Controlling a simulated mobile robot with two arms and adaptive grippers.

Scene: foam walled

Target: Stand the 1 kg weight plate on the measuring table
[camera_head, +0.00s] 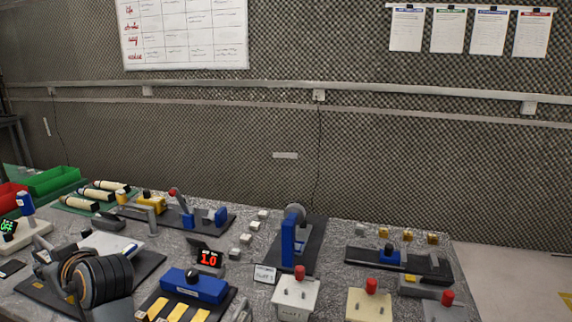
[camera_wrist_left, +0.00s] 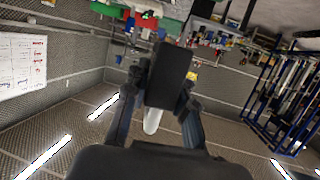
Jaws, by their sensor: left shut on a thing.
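My left gripper (camera_wrist_left: 162,80) is shut on a dark thing (camera_wrist_left: 172,75) that looks like a flat block from this side. I cannot tell from its shape if it is the 1 kg weight plate. A pale rounded piece (camera_wrist_left: 152,121) shows just below it in the left wrist view. I cannot tell which thing is the measuring table. My right gripper is not in view.
The bench is crowded. A blue unit (camera_head: 195,284) stands near a red 1.0 display (camera_head: 209,258). A blue upright device (camera_head: 289,240) stands mid-bench, and boxes with red knobs (camera_head: 297,293) line the front. Green bins (camera_head: 54,180) are at the far left. A foam wall closes the back.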

